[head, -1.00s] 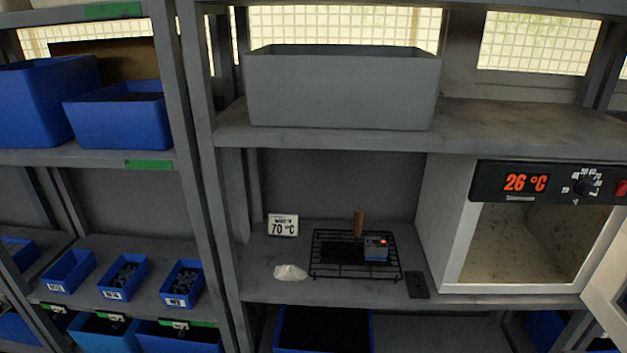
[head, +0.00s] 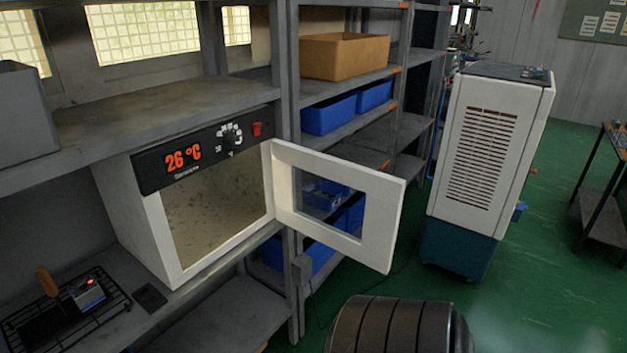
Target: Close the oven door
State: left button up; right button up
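The white oven (head: 148,232) stands on a grey shelf at the left of the head view. Its black control panel (head: 205,148) reads 26 °C in red and has a round knob and a red switch. The white oven door (head: 380,215), with a window in it, is wide open. It is hinged at the oven's right side and sticks out from the front. The oven's inside shows and looks empty. Neither of my grippers is in view.
A black wire rack (head: 100,318) holding a small device (head: 87,294) is left of the oven. Shelves with blue bins (head: 328,115) and a tan bin (head: 345,56) stand behind the door. A white cabinet (head: 485,150) stands right, with open green floor (head: 560,230) beyond.

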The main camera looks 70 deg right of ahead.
aim_at(384, 196)
jog(key=k+l, duration=0.1)
jog(key=l, duration=1.1)
jog(key=k+l, duration=0.15)
jog(key=l, duration=0.45)
jog(key=k+l, duration=0.1)
jog(key=l, duration=0.45)
jog(key=k+l, duration=0.1)
jog(key=l, duration=1.1)
jog(key=k+l, duration=0.15)
jog(key=l, duration=0.45)
